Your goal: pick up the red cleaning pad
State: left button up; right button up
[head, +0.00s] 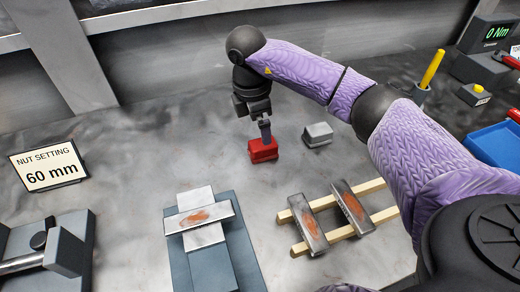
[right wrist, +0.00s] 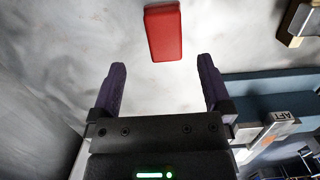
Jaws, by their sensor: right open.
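The red cleaning pad (head: 262,154) is a small red block on the grey metal bench, near the middle of the head view. In the right wrist view the red pad (right wrist: 163,36) lies beyond the fingertips, in line with the gap between them. My right gripper (head: 265,134) points down over the pad, and a finger overlaps its top in the head view. In the right wrist view the right gripper (right wrist: 161,68) has its two fingers apart with nothing between them. I cannot tell any contact with the pad. My left gripper is not in view.
A grey block (head: 317,134) sits just right of the pad. Two stained metal plates (head: 308,224) lie on wooden strips (head: 376,217). Another stained plate (head: 181,220) rests on a blue-grey fixture (head: 222,262). A "NUT SETTING 60 mm" sign (head: 48,166) stands left. Bench left of the pad is clear.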

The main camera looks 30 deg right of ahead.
aim_at(263, 146)
jog(key=f, duration=0.2)
jog(key=f+b, duration=0.1)
jog(key=f, duration=0.4)
jog(key=shift+s+d+b, duration=0.25)
jog(key=shift+s+b, duration=0.1)
jog(key=shift+b, duration=0.05)
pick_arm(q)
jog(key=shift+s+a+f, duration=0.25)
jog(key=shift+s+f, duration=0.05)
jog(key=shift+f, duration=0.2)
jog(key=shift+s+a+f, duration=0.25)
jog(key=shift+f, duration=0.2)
pick_arm(e)
jog(key=shift+c, duration=0.3)
jog(key=shift+c, duration=1.1)
jog(key=c, duration=1)
jog(key=shift+r, duration=0.3)
pick_arm(q)
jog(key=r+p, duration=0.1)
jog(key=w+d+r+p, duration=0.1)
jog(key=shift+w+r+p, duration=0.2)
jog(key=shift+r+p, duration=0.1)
jog(key=shift+p, duration=0.1)
pick_arm(e)
notch_tip(263, 146, up, 10)
jog(key=shift+f, duration=0.25)
